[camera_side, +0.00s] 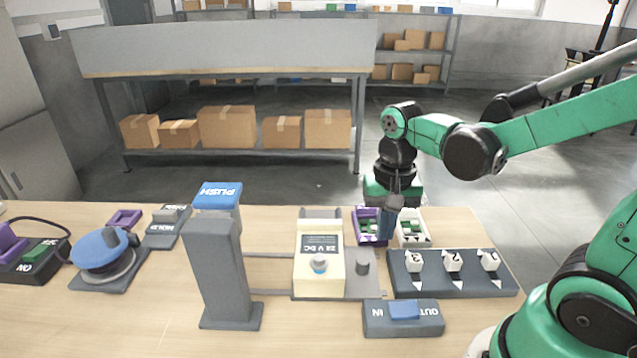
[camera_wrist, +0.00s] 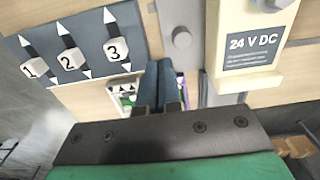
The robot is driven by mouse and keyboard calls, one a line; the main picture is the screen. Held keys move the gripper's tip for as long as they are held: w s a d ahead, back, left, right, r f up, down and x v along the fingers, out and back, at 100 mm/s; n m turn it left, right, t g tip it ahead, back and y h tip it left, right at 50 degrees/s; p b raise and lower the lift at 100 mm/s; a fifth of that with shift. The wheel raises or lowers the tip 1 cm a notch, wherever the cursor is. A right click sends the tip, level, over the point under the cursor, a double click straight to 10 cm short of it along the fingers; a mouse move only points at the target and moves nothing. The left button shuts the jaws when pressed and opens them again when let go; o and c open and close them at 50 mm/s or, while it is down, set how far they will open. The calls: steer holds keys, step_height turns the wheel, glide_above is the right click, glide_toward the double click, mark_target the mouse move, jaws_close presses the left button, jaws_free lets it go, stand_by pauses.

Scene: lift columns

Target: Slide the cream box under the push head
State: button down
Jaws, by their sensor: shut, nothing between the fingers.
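The cream box (camera_side: 319,278), marked 24 V DC and with a round knob on its front, stands upright on a grey sliding base to the right of the push column. It also shows at the upper right of the wrist view (camera_wrist: 250,50). The push head (camera_side: 218,196) is a blue-topped block marked PUSH on a grey column (camera_side: 218,270). Two rails run between column and box, with the box at their right end. My gripper (camera_side: 386,232) is shut and empty, right of the box, near a grey peg (camera_side: 363,262). In the wrist view its fingers (camera_wrist: 158,70) are together, pointing downward.
A panel with three numbered switches (camera_side: 452,284) and a blue IN/OUT switch (camera_side: 403,312) lie at right. A blue dial (camera_side: 101,249) is at left. The gap between column and box is clear.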

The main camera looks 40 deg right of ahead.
mark_target(303, 250)
steer(key=shift+f, duration=3.5)
steer(key=shift+w+a, duration=4.7)
steer(key=shift+s+d+r, duration=0.1)
steer(key=shift+s+d, duration=0.1)
steer(key=shift+r, duration=2.95)
